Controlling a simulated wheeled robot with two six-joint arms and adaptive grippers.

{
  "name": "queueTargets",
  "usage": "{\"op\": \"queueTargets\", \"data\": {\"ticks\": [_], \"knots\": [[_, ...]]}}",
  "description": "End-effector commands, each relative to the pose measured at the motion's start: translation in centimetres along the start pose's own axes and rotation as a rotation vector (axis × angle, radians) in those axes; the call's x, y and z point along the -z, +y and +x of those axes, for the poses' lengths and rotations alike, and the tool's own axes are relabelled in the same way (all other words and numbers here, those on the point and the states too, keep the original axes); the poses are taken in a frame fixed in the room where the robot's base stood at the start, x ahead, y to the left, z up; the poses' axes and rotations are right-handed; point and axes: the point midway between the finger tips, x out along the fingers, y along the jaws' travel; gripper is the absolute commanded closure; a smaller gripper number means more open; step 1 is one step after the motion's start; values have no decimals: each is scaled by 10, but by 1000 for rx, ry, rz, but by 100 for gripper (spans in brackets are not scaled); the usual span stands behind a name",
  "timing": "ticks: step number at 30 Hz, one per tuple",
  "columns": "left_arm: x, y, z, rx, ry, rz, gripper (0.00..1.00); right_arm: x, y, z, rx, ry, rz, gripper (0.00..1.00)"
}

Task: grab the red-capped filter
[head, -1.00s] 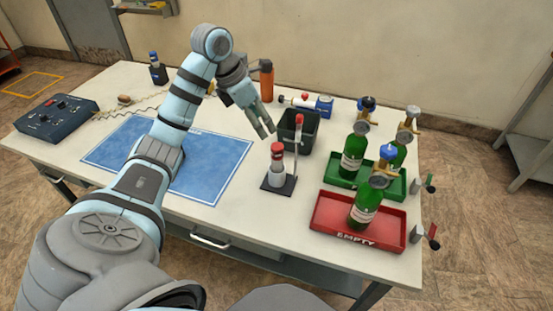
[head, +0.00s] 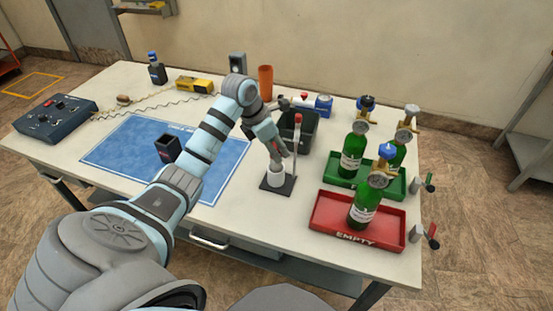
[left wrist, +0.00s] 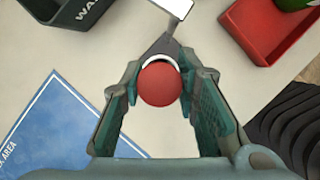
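The red-capped filter stands upright on a dark base plate (head: 268,186) at the front of the table. Its white body (head: 276,174) shows in the head view, with its cap hidden behind my left gripper (head: 277,155). In the left wrist view, the red cap (left wrist: 160,84) lies between the two fingers of my left gripper (left wrist: 160,78). A finger is close against each side of the cap. I cannot tell whether they press on it. My right gripper is not in view.
A dark bin (head: 308,132) is just behind. A red tray (head: 330,228) and a green tray (head: 338,178) hold green bottles to the right. A blue mat (head: 120,150) with a dark cup (head: 168,148) lies left.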

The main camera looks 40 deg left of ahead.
Motion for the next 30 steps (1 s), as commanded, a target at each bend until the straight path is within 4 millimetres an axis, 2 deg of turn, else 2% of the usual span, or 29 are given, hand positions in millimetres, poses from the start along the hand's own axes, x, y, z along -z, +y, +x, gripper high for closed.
{"op": "queueTargets", "data": {"ticks": [1,4,14,19,23,26,28,30], "knots": [[0,0,0,0,0,0,84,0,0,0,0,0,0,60],[0,0,0,0,0,0,100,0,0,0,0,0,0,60],[0,0,-1,0,-1,0,100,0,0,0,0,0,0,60],[-6,1,-13,-2,-2,1,100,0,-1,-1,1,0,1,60],[-16,1,-37,-2,-4,1,100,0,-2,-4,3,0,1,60],[-27,1,-63,-3,-5,2,100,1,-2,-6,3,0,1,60],[-36,1,-86,-3,-5,1,100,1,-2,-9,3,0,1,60],[-49,0,-117,-2,-4,1,100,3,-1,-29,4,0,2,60]]}}
